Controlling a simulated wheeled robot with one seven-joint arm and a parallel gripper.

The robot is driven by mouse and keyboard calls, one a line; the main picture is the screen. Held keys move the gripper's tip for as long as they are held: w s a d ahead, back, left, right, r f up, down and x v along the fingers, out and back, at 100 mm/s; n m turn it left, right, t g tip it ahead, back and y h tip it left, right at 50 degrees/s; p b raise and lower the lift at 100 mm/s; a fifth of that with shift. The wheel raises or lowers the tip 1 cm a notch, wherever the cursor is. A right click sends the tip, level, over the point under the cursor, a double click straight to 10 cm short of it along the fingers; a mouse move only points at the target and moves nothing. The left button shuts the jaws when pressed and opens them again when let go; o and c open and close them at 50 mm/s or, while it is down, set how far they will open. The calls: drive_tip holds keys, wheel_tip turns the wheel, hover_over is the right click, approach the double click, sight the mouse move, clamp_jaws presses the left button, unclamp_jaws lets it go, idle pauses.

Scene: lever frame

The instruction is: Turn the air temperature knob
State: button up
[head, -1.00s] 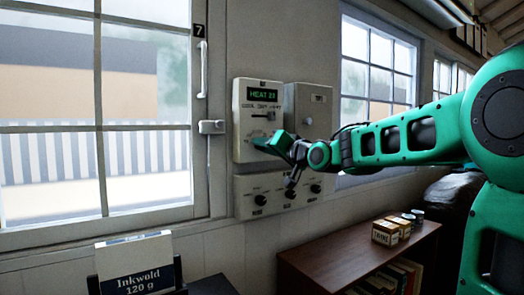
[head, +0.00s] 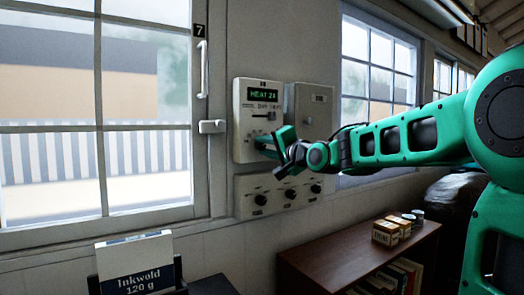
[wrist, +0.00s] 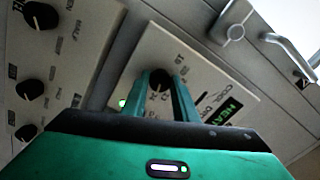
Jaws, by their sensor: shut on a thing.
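The thermostat panel (head: 243,120) is a pale box on the wall, with a green display (head: 263,94) reading "HEAT 24" and a slider below it. The black air temperature knob (wrist: 159,82) is low on this panel, in the middle of the wrist view. My gripper (wrist: 164,92) is shut on this knob, one finger on each side of it. In the head view my green gripper (head: 270,143) reaches the panel's lower part from the right and hides the knob.
A lower panel (head: 244,188) carries several black knobs just under my gripper. A grey box (head: 313,105) adjoins the thermostat on the right. A window with a latch (head: 212,127) lies left. A bookshelf (head: 340,250) with small boxes stands below right.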

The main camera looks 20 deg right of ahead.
drive_tip(key=shift+d+f, duration=0.1)
drive_tip(key=o, duration=1.1)
drive_tip(key=shift+c, duration=0.2)
drive_tip(key=s+d, duration=0.2)
drive_tip(key=s, duration=0.8)
drive_tip(key=shift+s+f, duration=0.2)
